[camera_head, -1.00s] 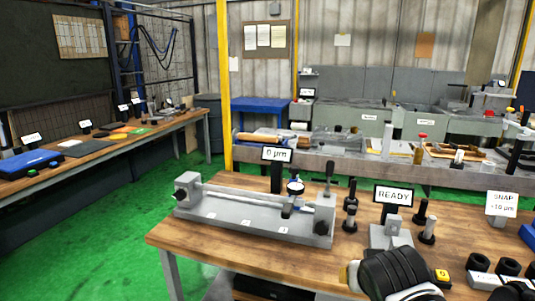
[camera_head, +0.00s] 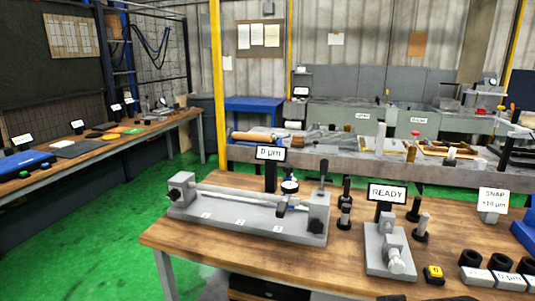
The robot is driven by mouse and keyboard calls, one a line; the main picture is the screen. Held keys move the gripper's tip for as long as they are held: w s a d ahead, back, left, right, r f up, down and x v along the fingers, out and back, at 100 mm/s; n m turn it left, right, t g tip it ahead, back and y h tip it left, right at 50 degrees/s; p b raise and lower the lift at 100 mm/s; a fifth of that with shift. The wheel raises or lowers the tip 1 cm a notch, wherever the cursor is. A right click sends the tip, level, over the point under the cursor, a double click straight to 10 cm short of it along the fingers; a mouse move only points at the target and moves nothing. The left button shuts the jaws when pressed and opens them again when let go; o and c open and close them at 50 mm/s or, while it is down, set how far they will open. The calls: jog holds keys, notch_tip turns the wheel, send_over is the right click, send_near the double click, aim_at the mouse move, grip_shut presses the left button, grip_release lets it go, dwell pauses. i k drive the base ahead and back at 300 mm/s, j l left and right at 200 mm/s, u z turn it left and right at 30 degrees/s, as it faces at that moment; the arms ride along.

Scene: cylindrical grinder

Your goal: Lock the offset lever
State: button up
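A grey bench fixture (camera_head: 245,215) with a horizontal bar stands on the wooden table. At its right end a lever with a dark knob (camera_head: 322,168) stands upright. It may be the offset lever, but no label confirms this, and I cannot tell whether it is locked. A dial gauge (camera_head: 289,186) sits behind the bar. A display (camera_head: 271,153) above the fixture appears to read "0 µm". My gripper is out of view; only dark slivers, perhaps of my arm, show at the bottom edge.
A grey device (camera_head: 390,248) stands to the right under a "READY" sign (camera_head: 387,193). Dark posts (camera_head: 345,212) stand between it and the fixture. A yellow button (camera_head: 433,273) and dark rings (camera_head: 500,262) are at the right. The table front left of the grey device is clear.

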aim_at(323, 166)
jog(key=i+l, duration=0.15)
jog(key=i, duration=0.35)
jog(key=i+l, duration=0.15)
jog(key=i, duration=0.3)
